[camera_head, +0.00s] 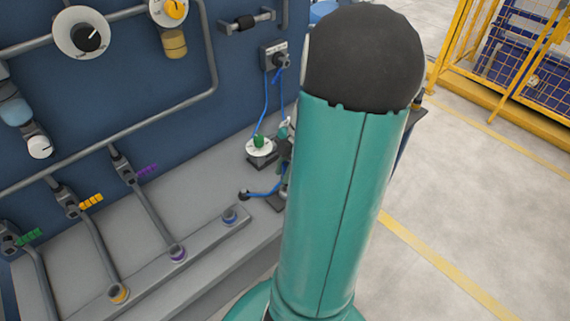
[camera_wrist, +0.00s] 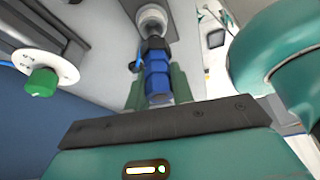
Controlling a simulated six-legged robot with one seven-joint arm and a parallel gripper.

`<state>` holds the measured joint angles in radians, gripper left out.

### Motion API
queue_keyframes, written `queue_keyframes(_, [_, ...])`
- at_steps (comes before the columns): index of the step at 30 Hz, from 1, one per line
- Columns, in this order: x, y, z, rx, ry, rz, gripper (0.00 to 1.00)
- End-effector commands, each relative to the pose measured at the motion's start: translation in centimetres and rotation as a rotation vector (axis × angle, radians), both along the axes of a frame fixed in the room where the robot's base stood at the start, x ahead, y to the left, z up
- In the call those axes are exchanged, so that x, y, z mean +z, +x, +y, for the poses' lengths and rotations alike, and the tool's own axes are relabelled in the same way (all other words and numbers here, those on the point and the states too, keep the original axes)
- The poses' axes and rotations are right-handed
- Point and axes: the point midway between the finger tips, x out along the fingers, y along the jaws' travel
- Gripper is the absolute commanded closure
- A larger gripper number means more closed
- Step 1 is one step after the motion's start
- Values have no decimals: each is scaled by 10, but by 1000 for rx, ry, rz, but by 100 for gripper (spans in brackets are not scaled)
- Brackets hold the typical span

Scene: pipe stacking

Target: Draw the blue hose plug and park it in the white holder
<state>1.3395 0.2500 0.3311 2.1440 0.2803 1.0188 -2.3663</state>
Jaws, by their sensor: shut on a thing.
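In the wrist view, my gripper (camera_wrist: 156,88) has its green fingers closed on either side of the blue hose plug (camera_wrist: 157,78). The plug has a black collar at its far end. A round white and metal fitting (camera_wrist: 152,18) lies in line just beyond it; I cannot tell whether it is the white holder or whether the plug is seated in it. In the head view, my green arm hides most of the gripper and the plug. A blue hose (camera_head: 265,194) runs from a black fitting on the bench towards the hidden gripper.
A white dial with a green knob (camera_head: 260,146) stands on the grey bench close to my gripper; it also shows in the wrist view (camera_wrist: 42,80). The blue panel (camera_head: 110,85) carries pipes and gauges.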

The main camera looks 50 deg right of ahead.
Motion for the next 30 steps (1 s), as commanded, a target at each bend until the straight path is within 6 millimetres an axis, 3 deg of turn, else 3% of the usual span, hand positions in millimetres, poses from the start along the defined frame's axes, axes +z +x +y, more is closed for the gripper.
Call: queue_keyframes(30, [-10,0,0,0,0,-1,100])
